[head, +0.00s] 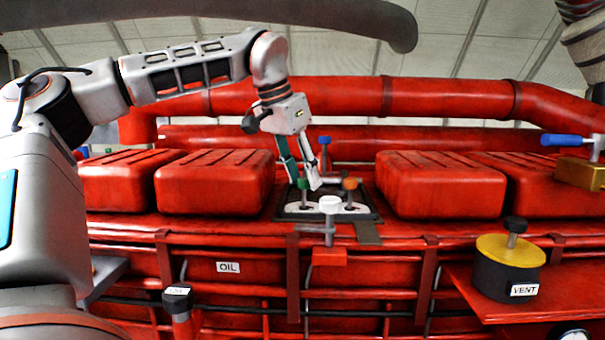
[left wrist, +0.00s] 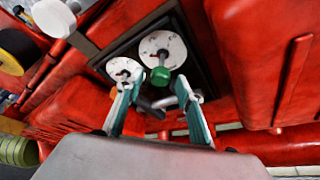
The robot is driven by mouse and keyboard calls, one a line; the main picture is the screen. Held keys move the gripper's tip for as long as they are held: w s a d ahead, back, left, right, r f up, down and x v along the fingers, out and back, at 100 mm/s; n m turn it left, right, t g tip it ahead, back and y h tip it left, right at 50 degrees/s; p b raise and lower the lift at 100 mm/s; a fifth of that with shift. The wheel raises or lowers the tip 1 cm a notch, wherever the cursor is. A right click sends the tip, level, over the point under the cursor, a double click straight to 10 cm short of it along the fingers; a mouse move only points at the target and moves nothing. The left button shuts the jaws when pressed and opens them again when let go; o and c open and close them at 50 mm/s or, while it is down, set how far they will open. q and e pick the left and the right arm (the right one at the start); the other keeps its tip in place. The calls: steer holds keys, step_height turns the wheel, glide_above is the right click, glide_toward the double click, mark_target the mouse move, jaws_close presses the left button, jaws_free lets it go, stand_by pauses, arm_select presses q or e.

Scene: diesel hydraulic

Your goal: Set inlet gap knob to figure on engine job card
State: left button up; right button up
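A dark panel (head: 284,213) between the red covers carries two white dials, the left one (head: 293,207) under a green knob (head: 303,184) and the right one under an orange knob (head: 349,184). I cannot tell which is the inlet gap knob; the dial figures are too small to read. My left gripper (head: 307,186) points down at the green knob, fingers apart. In the left wrist view the green knob (left wrist: 160,76) shows between and just beyond the fingertips (left wrist: 155,88); I see no clear grip. No job card is recognisable. My right gripper is out of view.
A white knob on a stem (head: 330,205) stands in front of the panel. A blue-topped lever (head: 325,141) is behind it. Red covers (head: 214,182) (head: 440,185) flank the panel.

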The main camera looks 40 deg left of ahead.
arm_select(q)
jaws_close()
